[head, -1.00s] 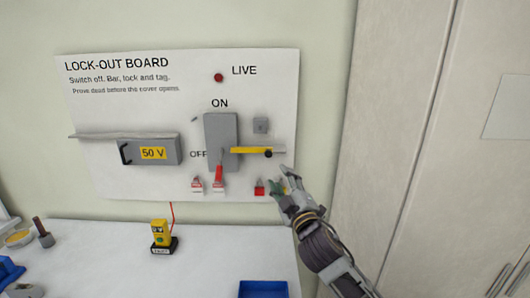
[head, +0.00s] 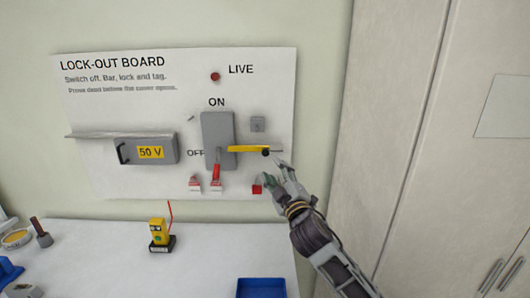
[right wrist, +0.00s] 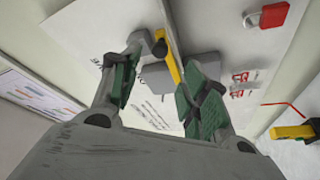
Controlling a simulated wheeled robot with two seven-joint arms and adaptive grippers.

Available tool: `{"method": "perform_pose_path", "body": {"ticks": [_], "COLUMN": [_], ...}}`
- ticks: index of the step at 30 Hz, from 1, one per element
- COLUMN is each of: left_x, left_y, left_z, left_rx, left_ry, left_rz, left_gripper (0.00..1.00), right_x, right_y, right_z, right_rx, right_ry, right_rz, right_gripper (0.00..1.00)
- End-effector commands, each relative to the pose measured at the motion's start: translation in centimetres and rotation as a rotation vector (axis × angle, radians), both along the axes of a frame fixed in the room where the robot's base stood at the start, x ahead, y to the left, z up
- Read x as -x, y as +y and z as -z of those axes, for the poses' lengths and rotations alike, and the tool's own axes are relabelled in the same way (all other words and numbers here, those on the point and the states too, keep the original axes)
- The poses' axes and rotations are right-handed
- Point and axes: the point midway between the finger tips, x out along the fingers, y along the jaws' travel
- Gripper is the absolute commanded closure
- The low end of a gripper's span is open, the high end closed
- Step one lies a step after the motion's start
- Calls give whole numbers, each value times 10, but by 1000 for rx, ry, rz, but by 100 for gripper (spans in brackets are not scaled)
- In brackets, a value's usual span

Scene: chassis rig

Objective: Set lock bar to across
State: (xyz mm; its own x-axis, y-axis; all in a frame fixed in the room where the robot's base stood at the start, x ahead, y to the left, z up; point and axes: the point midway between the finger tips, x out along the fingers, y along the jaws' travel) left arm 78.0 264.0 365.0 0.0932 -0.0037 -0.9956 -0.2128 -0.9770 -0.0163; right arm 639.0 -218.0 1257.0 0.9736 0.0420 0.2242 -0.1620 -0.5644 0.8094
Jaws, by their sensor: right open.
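The lock bar (head: 247,149) is a yellow bar with a black knob, lying level on the lock-out board. Its left part crosses the grey switch box (head: 217,130) and it reaches out to the right. The red switch handle (head: 216,173) points down, by OFF. My right gripper (head: 273,169) is open at the bar's right end, just below the knob. In the right wrist view, the bar (right wrist: 174,70) and knob show between the fingertips (right wrist: 166,62); I cannot tell whether they touch. My left gripper is out of view.
Red padlock (head: 257,189) and red-white tags (head: 195,184) hang low on the board. A 50 V box (head: 150,152) is at left, under a ledge. A yellow tester (head: 159,232) and blue tray (head: 261,288) are on the table. A cabinet (head: 430,150) stands at right.

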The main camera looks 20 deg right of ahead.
Motion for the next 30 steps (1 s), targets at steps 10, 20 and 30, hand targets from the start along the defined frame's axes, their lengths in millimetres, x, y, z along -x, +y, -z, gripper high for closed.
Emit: {"method": "perform_pose_path", "body": {"ticks": [10,20,30], "left_x": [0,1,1], "left_y": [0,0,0], "left_z": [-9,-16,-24], "left_rx": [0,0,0], "left_ry": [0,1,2], "left_rz": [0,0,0], "left_gripper": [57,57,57], "right_x": [-31,-61,-91], "right_y": [1,2,4], "right_z": [-9,-16,-23], "right_rx": [-1,1,-1], "right_ry": [-1,-1,-1], "right_rz": [0,1,0], "right_gripper": [55,55,55]}}
